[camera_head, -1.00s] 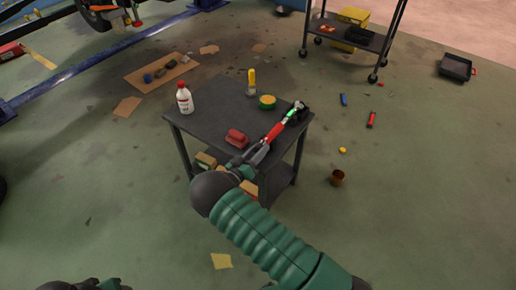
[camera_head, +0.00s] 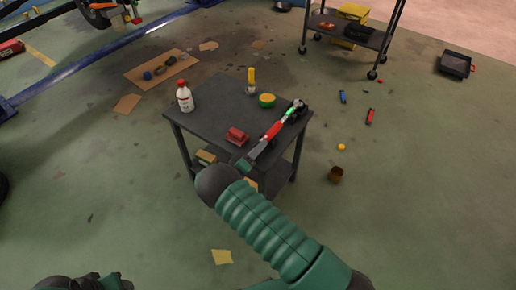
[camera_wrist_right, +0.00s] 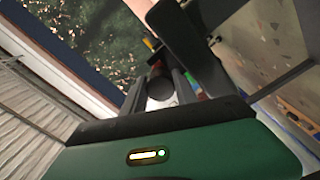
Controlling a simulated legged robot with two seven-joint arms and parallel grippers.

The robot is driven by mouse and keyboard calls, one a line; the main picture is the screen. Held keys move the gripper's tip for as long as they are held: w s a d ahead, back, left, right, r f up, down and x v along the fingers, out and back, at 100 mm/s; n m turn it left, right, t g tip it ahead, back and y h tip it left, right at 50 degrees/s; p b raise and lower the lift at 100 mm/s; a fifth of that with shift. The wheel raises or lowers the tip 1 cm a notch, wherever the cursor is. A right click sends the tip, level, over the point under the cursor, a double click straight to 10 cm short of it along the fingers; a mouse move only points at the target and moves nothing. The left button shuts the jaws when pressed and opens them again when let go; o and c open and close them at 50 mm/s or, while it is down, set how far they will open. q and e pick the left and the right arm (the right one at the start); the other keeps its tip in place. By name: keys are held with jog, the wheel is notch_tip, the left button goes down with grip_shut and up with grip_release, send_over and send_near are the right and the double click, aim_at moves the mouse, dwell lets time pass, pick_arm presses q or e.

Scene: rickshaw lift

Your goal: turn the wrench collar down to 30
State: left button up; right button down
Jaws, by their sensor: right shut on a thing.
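The wrench (camera_head: 272,131) lies slanted at the right side of the dark table, with a red section on its shaft and a green part near its far end. That far end rests at a small black holder (camera_head: 299,112) by the table's right corner. My right gripper (camera_head: 254,153) is shut on the near end of the wrench. In the right wrist view a dark round end (camera_wrist_right: 160,86) shows between my fingers. The collar's scale cannot be read. Part of my left arm shows at the bottom left; its gripper is out of view.
On the table (camera_head: 215,110) stand a white bottle with a red cap (camera_head: 184,97), a yellow-handled tool (camera_head: 251,80), a green-yellow round tin (camera_head: 267,100) and a red block (camera_head: 237,136). A brown cup (camera_head: 336,174) and small tools lie on the floor at right.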

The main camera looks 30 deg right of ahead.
jog(key=shift+f, duration=0.15)
jog(key=c, duration=1)
grip_release()
jog(key=shift+o, duration=0.2)
